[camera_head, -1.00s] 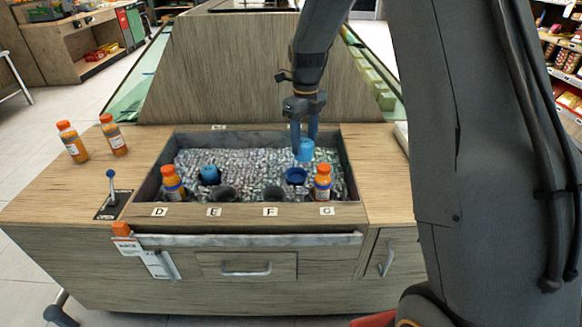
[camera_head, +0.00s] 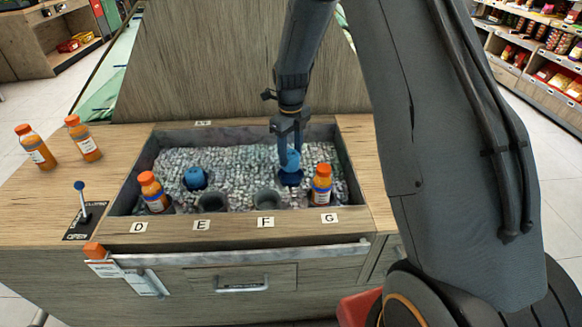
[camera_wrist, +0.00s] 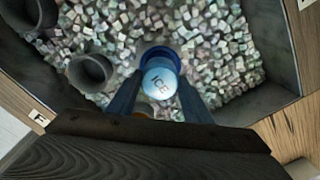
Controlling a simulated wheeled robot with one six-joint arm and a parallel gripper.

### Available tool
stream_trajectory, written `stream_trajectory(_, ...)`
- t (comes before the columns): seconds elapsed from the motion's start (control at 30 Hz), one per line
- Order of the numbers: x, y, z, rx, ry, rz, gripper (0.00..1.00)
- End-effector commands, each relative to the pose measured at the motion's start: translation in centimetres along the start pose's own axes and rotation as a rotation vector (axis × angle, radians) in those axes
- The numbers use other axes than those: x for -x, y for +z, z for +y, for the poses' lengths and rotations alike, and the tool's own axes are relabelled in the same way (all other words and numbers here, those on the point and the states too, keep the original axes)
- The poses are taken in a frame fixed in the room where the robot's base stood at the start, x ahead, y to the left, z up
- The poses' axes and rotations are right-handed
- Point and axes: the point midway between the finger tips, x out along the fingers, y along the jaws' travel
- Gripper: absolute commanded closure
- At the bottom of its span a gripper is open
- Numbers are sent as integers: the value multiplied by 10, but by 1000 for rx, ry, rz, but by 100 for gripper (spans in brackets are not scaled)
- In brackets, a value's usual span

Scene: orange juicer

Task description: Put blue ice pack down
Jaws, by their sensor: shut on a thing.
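The blue ice pack (camera_head: 291,159) is a small blue cylinder held upright in my gripper (camera_head: 290,150). In the wrist view the fingers are shut on either side of the ice pack (camera_wrist: 159,82), whose pale top reads "ICE". A dark blue round holder (camera_head: 290,178) in the ice bed is directly under it, and its blue rim shows around the pack in the wrist view (camera_wrist: 160,52). The pack's lower end is at the holder's mouth; how deep it sits is hard to tell. A second blue pack (camera_head: 195,178) stands in the ice at left.
The sunken ice bin (camera_head: 146,165) has dark walls around it. Orange bottles stand in it at D (camera_head: 152,190) and G (camera_head: 321,184). Empty dark cups are at E (camera_head: 212,201) and F (camera_head: 267,199). Two bottles (camera_head: 83,138) and a lever (camera_head: 82,200) are on the left counter.

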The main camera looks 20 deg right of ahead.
Motion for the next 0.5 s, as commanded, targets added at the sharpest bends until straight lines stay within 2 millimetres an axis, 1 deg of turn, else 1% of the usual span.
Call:
stream_trajectory(0.03, -6, -1, 0, 0, 1, 2, 80)
stream_trajectory(0.27, -23, -1, -1, -3, 1, 1, 80)
stream_trajectory(0.4, -43, -1, -2, -3, 1, 1, 80)
stream_trajectory(0.5, -51, -1, -2, -3, 0, 0, 80)
